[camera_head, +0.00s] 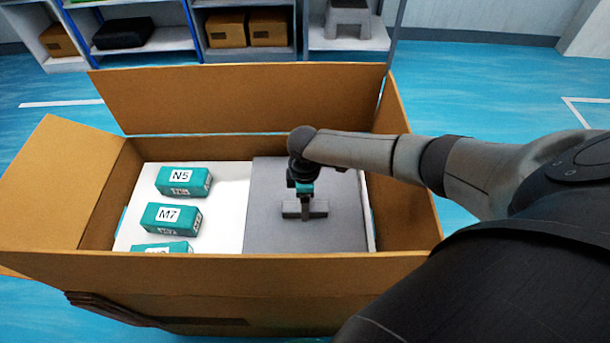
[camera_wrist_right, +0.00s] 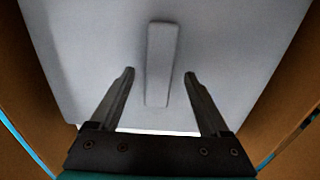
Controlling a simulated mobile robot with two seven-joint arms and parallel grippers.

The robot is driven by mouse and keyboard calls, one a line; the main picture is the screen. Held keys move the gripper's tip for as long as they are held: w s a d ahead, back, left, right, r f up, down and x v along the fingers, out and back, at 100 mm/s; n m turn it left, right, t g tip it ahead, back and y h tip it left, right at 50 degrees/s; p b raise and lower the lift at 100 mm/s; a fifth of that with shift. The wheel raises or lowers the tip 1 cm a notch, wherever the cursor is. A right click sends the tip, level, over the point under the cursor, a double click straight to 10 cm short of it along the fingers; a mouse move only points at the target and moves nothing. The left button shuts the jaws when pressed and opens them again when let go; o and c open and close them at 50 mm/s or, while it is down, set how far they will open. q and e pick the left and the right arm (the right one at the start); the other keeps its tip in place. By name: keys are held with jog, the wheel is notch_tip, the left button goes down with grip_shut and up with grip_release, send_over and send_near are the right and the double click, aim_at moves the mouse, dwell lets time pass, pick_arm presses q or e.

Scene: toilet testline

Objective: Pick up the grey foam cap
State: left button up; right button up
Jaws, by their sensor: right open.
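The grey foam cap (camera_head: 345,228) is a flat slab covering the right part of the open cardboard box's inside. A raised light grey bar (camera_head: 291,209) stands on top of it. The cap also fills most of the right wrist view (camera_wrist_right: 85,50), with the bar (camera_wrist_right: 161,50) upright near the middle. My right gripper (camera_head: 306,208) points down over the bar. In the right wrist view its open fingers (camera_wrist_right: 160,74) show on either side of the bar, with gaps to both. What lies under the cap is hidden. My left gripper is not in view.
The cardboard box (camera_head: 290,268) has its flaps folded outward. On its white left part stand teal packages: N5 (camera_head: 170,187), M7 (camera_head: 160,224) and one cut off by the front wall (camera_head: 155,249). The box walls rise close around the cap. Shelves (camera_head: 160,38) stand behind.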

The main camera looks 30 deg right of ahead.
jog(key=shift+f, duration=0.95)
grip_shut()
dwell(0.7)
